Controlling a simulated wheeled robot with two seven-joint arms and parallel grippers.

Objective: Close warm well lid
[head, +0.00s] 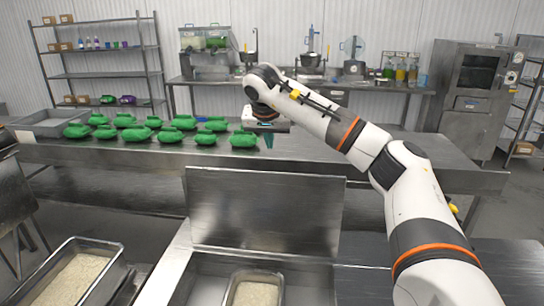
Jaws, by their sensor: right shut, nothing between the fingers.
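The warm well lid (265,212) is a flat steel panel standing up, open, at the back of the warm well (208,277). A steel pan of rice (254,291) sits inside the well, cut off by the bottom edge of the view. My right gripper (268,140) is shut and empty, above and behind the lid's top edge, pointing down. It looks apart from the lid, though the depth between them is hard to tell. My left gripper is out of view.
Another pan of rice (78,280) stands at the lower left. Several green bundles (161,134) lie on the steel table (105,153) behind the lid. An empty steel tray (48,124) sits at that table's left end. The table's right part is clear.

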